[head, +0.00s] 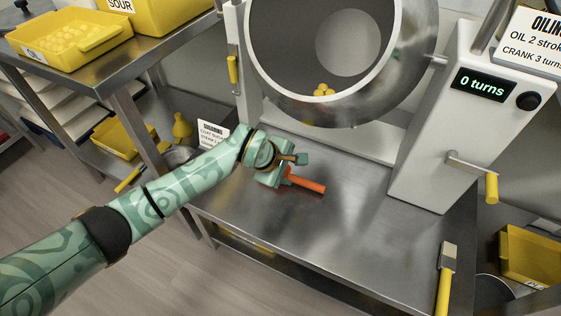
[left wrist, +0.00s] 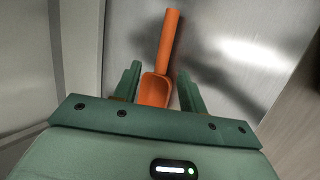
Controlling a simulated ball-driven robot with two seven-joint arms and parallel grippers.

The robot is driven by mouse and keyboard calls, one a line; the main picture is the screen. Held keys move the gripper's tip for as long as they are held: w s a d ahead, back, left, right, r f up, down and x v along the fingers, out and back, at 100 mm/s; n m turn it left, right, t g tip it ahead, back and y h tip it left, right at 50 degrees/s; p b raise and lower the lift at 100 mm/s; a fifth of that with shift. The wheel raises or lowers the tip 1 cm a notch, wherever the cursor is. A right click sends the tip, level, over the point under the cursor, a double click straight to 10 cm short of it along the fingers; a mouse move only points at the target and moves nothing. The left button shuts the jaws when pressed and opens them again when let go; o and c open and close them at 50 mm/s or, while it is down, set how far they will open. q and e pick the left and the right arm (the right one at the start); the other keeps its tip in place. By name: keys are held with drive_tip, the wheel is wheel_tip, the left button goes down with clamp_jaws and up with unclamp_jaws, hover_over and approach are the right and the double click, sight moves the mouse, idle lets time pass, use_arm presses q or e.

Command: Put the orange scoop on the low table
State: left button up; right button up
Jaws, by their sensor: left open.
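The orange scoop (head: 306,182) lies on the metal table (head: 300,235) below the drum machine. Its handle points right in the head view, and its bowl is hidden behind my gripper. My left gripper (head: 287,168) is over the bowl end of the scoop. My right gripper is in neither view.
The tilted drum (head: 410,70) holds a few yellow candies. A white post (head: 425,150) carries a "0 turns" display and a yellow-handled crank (head: 490,187). Yellow bins (head: 70,40) stand on the left bench. The table front is clear.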

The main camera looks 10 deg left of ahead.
use_arm(q)
drive_tip(key=p+v, duration=0.1)
drive_tip(key=v, duration=0.3)
drive_tip(key=shift+s+r+p, duration=0.1)
drive_tip(key=shift+p, duration=0.2)
